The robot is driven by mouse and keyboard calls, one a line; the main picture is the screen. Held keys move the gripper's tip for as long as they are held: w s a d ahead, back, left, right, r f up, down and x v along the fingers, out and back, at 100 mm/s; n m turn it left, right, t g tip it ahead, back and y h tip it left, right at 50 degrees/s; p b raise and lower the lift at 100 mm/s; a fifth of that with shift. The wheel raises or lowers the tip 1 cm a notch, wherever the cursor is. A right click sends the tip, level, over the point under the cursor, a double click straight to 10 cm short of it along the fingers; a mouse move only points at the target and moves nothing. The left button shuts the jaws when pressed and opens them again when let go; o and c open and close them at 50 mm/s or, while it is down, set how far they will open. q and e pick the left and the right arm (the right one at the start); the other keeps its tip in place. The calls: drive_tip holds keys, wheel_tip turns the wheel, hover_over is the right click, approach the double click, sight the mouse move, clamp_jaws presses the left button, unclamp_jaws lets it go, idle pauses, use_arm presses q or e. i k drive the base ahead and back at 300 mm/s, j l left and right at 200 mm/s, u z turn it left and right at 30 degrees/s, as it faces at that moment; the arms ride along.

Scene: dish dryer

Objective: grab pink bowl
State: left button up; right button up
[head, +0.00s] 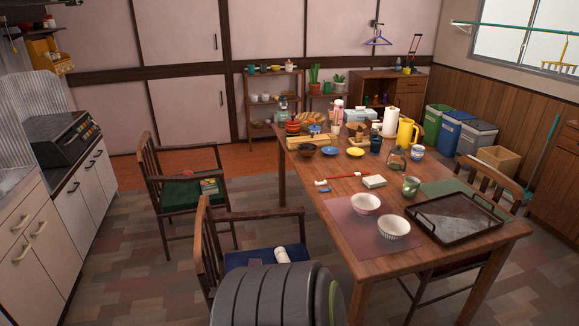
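A small pink bowl (366,203) stands upright on a dull purple placemat (352,232) near the front left part of the wooden dining table. A white, striped bowl (395,227) stands just in front of it and to its right on the same placemat. Both bowls look empty. A grey rounded part of my own body shows at the bottom middle, in front of a chair. Neither of my grippers is in view.
A dark tray (455,218) lies right of the bowls. The far table (320,203) end is crowded. Chairs (206,250) line the left side; floor (110,255) is clear beside the counter.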

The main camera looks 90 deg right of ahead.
sight(365, 204)
drive_tip(key=z, duration=1.85)
